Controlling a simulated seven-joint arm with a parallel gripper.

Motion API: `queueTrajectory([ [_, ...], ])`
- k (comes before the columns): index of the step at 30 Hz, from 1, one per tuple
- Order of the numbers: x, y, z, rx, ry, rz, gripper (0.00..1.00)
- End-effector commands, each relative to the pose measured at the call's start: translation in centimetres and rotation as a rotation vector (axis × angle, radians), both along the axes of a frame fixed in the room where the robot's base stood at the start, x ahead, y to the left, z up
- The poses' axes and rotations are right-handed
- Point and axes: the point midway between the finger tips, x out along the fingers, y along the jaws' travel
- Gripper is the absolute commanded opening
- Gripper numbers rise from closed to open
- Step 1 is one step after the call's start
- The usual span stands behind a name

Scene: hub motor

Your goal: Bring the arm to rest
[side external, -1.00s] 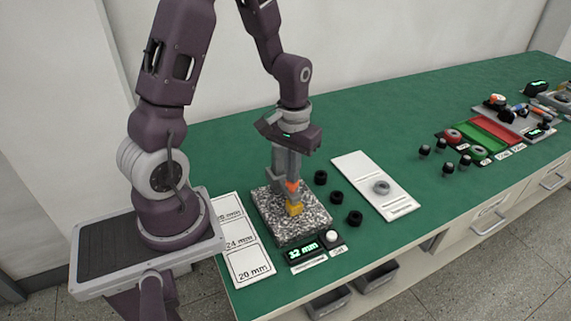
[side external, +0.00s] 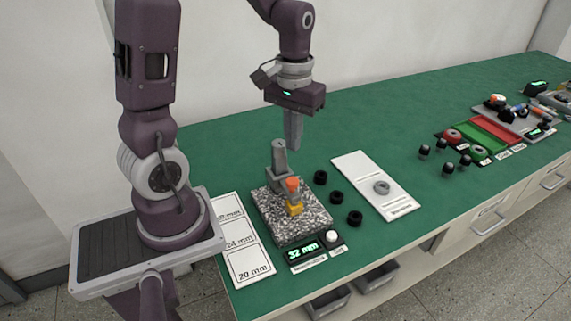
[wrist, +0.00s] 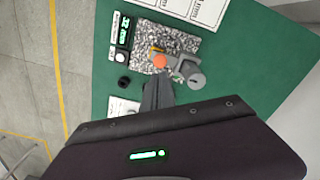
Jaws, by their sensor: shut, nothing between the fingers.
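My gripper (side external: 294,140) hangs in the air above the green bench, shut and empty, its fingers pointing down. In the wrist view its fingers (wrist: 157,92) show shut, close in view to the orange-topped part. Below it, a speckled stone block (side external: 302,225) carries a grey stand (side external: 279,165) and a yellow piece (side external: 295,209) with an orange top (side external: 292,184). My gripper is clear of the stand, above and slightly right of it.
A display reading 32 mm (side external: 305,248) sits in front of the block. Several black rings (side external: 336,197) and a white plate with a grey ring (side external: 381,187) lie to the right. White size cards (side external: 250,264) lie left.

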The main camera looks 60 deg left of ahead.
Motion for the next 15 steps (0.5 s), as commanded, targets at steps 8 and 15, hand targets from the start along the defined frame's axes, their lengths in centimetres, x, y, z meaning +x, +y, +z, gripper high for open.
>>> queueTrajectory([
  [8, 0.0, 0.0, 0.2, 0.0, -0.001, 0.0, 0.0],
  [15, -3.2, -5.1, 6.7, 0.053, -0.186, -0.195, 0.0],
])
